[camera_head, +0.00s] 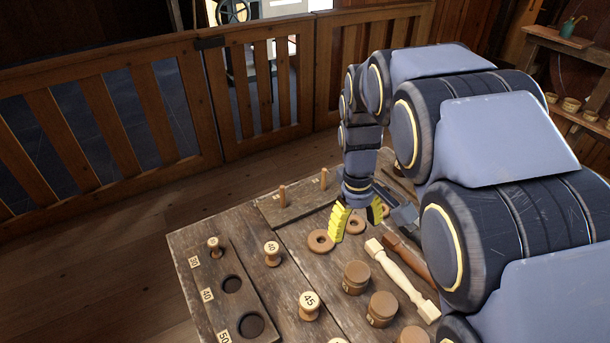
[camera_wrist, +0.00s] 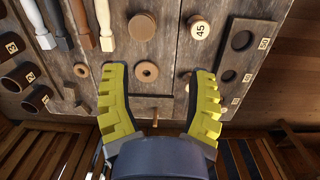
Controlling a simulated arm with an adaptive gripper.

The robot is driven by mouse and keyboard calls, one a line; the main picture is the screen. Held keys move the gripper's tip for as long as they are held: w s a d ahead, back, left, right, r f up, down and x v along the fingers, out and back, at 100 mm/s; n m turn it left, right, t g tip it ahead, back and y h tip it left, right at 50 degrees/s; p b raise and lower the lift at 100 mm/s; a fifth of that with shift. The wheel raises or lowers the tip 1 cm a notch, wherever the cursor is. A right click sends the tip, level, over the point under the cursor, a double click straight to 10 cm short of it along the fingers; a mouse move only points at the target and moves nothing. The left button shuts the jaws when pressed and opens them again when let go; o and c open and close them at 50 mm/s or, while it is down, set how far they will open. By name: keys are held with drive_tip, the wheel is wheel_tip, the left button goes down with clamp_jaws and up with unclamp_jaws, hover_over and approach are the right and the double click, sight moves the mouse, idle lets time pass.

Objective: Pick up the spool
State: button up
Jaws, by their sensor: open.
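Three pale turned spools show in the head view. One marked 45 (camera_head: 309,305) stands on the table at the front, and one marked 40 (camera_head: 272,253) stands farther back. A smaller spool (camera_head: 214,246) stands at the board's position marked 30. The 45 spool also shows in the wrist view (camera_wrist: 200,28), beyond the right fingertip. My gripper (camera_head: 357,212) has yellow fingers and hangs above the back of the table, to the right of the spools. In the wrist view its fingers (camera_wrist: 153,70) are spread with nothing held between them. A pale piece beside the right finger is mostly hidden.
The holed board (camera_head: 243,297) lies along the table's left side. Wooden rings (camera_head: 320,241) lie near my gripper. Brown lidded pots (camera_head: 356,277) and a pale turned spindle (camera_head: 402,279) lie to the right. A peg board (camera_head: 298,204) is at the back.

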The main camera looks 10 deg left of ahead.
sight(271, 247)
drive_tip(key=w+a+f+n, duration=0.2)
drive_tip(key=a+f, duration=0.3)
drive_tip(key=a, duration=0.1)
drive_tip(key=w+a+f+n, duration=0.2)
drive_tip(key=a+f, duration=0.3)
drive_tip(key=a, duration=0.1)
drive_tip(key=w+a+f+n, duration=0.1)
drive_tip(key=a+f+n, duration=0.2)
drive_tip(key=a+f, duration=0.3)
drive_tip(key=shift+w+a+y, duration=0.4)
drive_tip(key=shift+a, duration=0.2)
drive_tip(key=f, duration=0.7)
drive_tip(key=shift+d+f, duration=0.25)
drive_tip(key=shift+f, duration=0.1)
drive_tip(key=shift+c, duration=0.3)
drive_tip(key=c, duration=0.9)
